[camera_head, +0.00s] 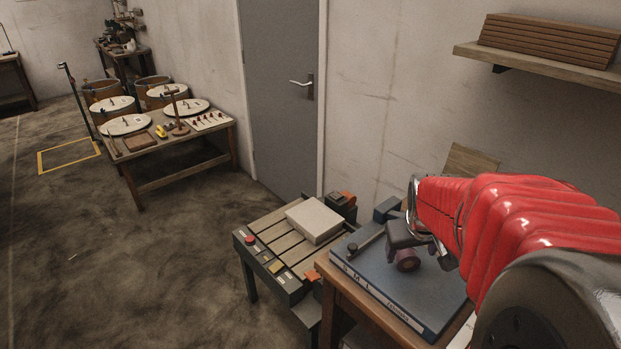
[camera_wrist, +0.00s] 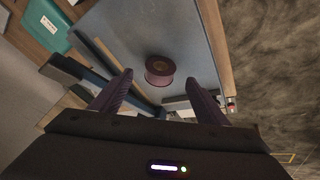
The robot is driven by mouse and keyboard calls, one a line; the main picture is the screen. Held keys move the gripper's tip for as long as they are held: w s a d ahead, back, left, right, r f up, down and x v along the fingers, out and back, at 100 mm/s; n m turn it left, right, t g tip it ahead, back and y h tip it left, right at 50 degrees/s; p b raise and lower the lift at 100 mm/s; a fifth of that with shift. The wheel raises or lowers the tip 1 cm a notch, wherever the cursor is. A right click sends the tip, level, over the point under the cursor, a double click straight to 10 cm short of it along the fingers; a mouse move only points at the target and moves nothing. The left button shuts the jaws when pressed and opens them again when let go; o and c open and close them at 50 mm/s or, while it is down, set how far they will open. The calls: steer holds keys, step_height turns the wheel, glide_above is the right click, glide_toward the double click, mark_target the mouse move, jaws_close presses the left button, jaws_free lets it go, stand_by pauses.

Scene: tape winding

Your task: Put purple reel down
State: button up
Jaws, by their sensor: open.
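The purple reel (camera_head: 407,260) rests on a flat blue-grey board (camera_head: 375,285) with lettering along its front edge. In the wrist view the reel (camera_wrist: 159,70) stands on the board's surface, its round top face showing. My gripper (camera_wrist: 160,78) is open, with a finger to either side of the reel in the picture and clear gaps between. In the head view my gripper (camera_head: 403,245) is just above and beside the reel and partly hides it. I cannot tell the exact height of the fingertips.
The board lies on a wooden table (camera_head: 345,308). A dark rod (camera_head: 366,242) lies at its left edge. A slatted bench (camera_head: 270,245) with a pale block (camera_head: 314,220) stands to the left. A teal piece (camera_wrist: 50,22) shows in the wrist view. A shelf (camera_head: 550,55) hangs above.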

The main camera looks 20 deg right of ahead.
mark_target(409, 258)
steer(key=shift+f, duration=0.1)
steer(key=shift+x, duration=2.6)
steer(key=shift+c, duration=0.4)
steer(key=c, duration=1.1)
step_height(409, 258, up, 10)
steer(key=shift+r, duration=0.1)
